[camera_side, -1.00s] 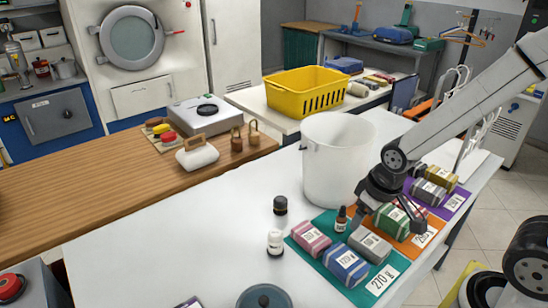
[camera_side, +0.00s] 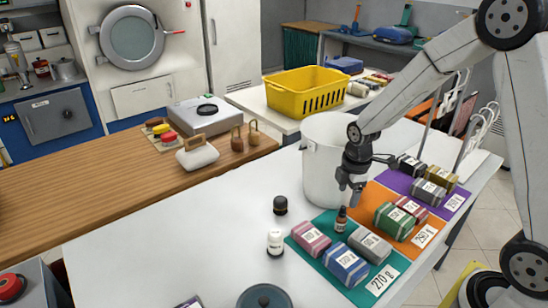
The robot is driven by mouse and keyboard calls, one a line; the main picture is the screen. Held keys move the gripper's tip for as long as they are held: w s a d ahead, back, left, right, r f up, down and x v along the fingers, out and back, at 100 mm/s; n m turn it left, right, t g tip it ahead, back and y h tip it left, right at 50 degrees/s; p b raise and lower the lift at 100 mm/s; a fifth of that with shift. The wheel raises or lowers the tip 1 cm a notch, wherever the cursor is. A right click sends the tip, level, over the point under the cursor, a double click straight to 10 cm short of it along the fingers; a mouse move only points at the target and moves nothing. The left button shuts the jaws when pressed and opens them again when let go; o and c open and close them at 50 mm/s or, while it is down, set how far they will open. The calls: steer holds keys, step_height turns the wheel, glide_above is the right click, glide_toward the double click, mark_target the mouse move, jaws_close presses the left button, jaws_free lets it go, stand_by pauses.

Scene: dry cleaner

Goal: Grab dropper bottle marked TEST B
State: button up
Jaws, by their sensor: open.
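A small brown dropper bottle (camera_side: 341,220) with a dark top stands upright at the back edge of the teal mat (camera_side: 303,248). My gripper (camera_side: 349,189) is open and empty, pointing down, just above the brown dropper bottle in the picture and in front of the white bucket. It appears apart from the bottle.
The large white bucket (camera_side: 319,185) stands close behind my gripper. Wrapped bundles, such as a pink one (camera_side: 312,238) and a blue one (camera_side: 345,264), crowd the teal mat. More lie on the orange mat (camera_side: 369,198) and purple mat (camera_side: 397,182).

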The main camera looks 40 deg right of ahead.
mark_target(344, 207)
steer(key=w+d+f+n, duration=0.2)
steer(key=n, duration=0.1)
steer(key=d+n, duration=0.1)
steer(key=n, duration=0.1)
steer(key=shift+w+d+f+g, duration=0.4)
steer(key=shift+f, duration=0.1)
steer(key=shift+f, duration=1.2)
steer(key=shift+w+f, duration=0.1)
steer(key=shift+f, duration=2.5)
jaws_close()
